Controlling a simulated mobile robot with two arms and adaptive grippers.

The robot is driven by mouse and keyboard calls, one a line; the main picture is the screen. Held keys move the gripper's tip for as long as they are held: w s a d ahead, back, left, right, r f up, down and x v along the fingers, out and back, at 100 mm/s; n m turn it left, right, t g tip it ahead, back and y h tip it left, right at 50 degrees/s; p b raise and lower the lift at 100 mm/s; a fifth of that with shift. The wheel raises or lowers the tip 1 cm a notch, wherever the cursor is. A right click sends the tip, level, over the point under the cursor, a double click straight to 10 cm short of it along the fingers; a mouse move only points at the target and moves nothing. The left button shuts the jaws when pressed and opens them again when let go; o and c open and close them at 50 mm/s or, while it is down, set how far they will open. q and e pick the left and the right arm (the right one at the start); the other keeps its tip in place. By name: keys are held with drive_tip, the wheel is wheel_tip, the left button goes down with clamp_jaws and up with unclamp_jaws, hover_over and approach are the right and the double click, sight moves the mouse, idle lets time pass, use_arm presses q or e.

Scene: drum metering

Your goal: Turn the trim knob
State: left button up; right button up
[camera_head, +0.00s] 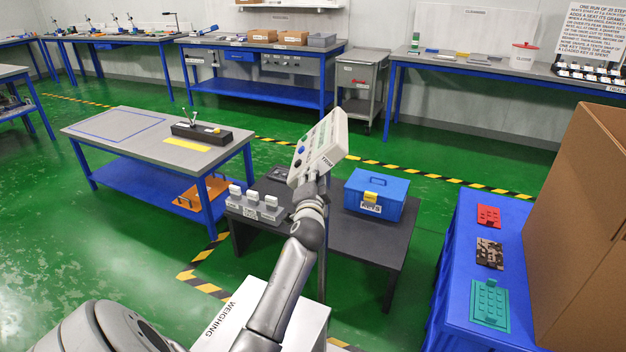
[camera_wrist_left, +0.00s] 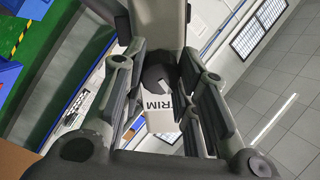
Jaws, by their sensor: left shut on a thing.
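The grey-white control panel (camera_head: 322,145) stands on a post, tilted, with a TRIM label on its near edge. My left arm reaches up to it in the head view, and my left gripper (camera_head: 311,190) is at its lower near side. In the left wrist view the dark round trim knob (camera_wrist_left: 154,84) sits beside the TRIM lettering (camera_wrist_left: 153,104). My left gripper (camera_wrist_left: 160,70) is shut on the knob, with a finger on either side; the fingers partly hide it. The knob is hidden in the head view. My right gripper is not in view.
A black low table (camera_head: 378,232) behind the arm bears a blue box (camera_head: 377,195) and a grey block with white-topped parts (camera_head: 257,208). A white WEIGHING stand (camera_head: 240,309) is below the arm. A tall cardboard box (camera_head: 575,230) stands on the blue-covered table at right.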

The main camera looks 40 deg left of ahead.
use_arm(q)
drive_tip(key=o, duration=1.1)
drive_tip(key=shift+c, duration=0.2)
drive_tip(key=shift+s+d, duration=0.1)
drive_tip(key=v, duration=1.1)
drive_tip(key=shift+s+d, duration=0.2)
drive_tip(key=shift+s, duration=0.15)
